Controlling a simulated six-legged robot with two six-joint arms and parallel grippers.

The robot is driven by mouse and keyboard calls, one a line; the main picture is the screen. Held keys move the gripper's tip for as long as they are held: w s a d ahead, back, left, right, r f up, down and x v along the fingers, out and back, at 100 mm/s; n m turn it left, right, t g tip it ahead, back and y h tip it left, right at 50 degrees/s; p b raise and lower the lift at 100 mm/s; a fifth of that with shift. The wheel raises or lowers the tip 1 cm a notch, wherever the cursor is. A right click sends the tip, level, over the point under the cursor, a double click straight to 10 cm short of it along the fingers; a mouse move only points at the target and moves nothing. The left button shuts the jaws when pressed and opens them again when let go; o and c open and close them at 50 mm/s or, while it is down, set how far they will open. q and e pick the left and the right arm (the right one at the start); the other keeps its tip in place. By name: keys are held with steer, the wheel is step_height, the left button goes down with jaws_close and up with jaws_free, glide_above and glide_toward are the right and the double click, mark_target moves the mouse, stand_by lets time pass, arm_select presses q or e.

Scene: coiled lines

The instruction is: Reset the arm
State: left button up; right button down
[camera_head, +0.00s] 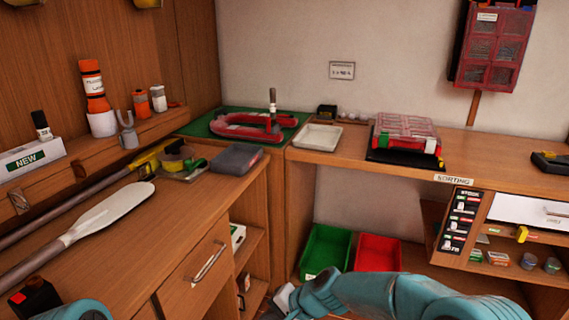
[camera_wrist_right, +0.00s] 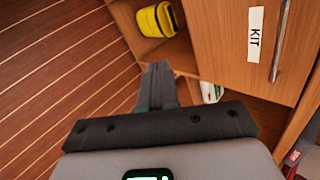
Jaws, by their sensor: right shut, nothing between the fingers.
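My right arm, teal, comes in from the bottom right of the head view. Its gripper (camera_head: 284,297) is at the bottom edge, low in front of the wooden benches and partly cut off. In the right wrist view the two dark fingers (camera_wrist_right: 157,72) are together with nothing between them, pointing toward an open cupboard shelf and apart from it. Only a teal piece of my left arm shows at the bottom left of the head view; its gripper is out of the picture.
An oar (camera_head: 110,215) lies on the left bench. Green (camera_head: 325,250) and red (camera_head: 378,252) bins stand below the right bench. A yellow roll (camera_wrist_right: 157,19) sits on the cupboard shelf beside a KIT door (camera_wrist_right: 236,62).

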steer(key=s+d+f+g+h, duration=0.3)
steer(key=s+d+f+h, duration=0.1)
steer(key=s+d+f, duration=1.4)
steer(key=s+a+f+n, duration=0.2)
steer(key=s+f+n, duration=0.1)
steer(key=s, duration=0.8)
step_height(320, 180, up, 14)
steer(key=w+p, duration=0.2)
steer(key=p, duration=1.1)
steer(key=shift+d+r+n+t+p, duration=0.2)
steer(key=shift+n+t+p, duration=0.1)
steer(key=shift+n+p, duration=0.1)
